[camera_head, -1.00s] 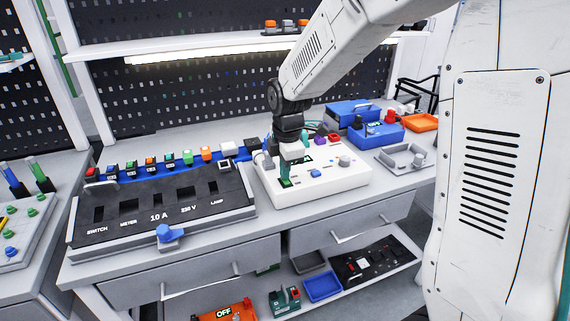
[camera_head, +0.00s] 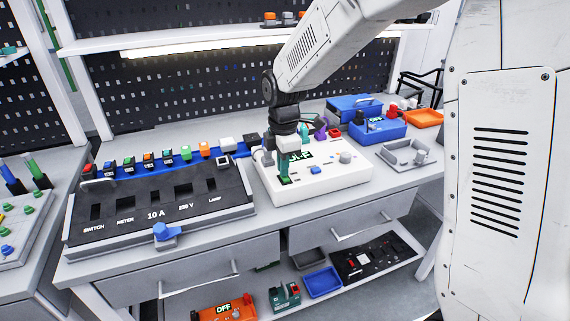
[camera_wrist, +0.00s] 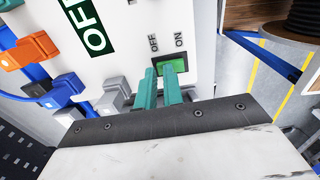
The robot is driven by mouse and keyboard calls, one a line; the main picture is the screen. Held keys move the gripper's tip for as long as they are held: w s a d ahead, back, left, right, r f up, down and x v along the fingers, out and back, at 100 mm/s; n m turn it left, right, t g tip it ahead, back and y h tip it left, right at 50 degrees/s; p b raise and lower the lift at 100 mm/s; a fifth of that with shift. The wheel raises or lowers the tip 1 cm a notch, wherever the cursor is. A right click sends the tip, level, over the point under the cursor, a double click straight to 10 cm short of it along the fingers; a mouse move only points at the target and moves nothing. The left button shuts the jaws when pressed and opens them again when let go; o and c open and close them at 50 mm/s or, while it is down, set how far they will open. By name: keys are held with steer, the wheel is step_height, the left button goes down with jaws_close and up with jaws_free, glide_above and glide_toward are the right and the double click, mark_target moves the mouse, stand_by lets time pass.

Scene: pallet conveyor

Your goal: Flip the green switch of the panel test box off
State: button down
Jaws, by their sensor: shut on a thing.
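The panel test box is a white box (camera_head: 335,181) on the bench right of the black panel. Its green switch (camera_wrist: 176,66) is a small rocker in a dark frame, with "OFF" and "ON" printed beside it in the wrist view. A dark green display (camera_wrist: 90,24) on the box shows large white letters starting "OF", cut by the picture edge; it is partly hidden by my arm in the head view. My gripper (camera_wrist: 160,73) has its teal fingers close together, shut with the tips at the green switch. The fingers cover part of the switch.
A black panel (camera_head: 160,193) with slots and a row of small modules stands left of the box. A blue case (camera_head: 378,131) and a grey tray (camera_head: 397,158) stand to the right.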

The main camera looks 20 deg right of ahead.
steer(key=shift+s+d+f, duration=0.1)
steer(key=shift+s+f, duration=0.25)
steer(key=shift+f, duration=0.25)
steer(key=shift+s, duration=0.6)
step_height(320, 180, up, 15)
steer(key=shift+w, duration=0.4)
steer(key=shift+r, duration=0.1)
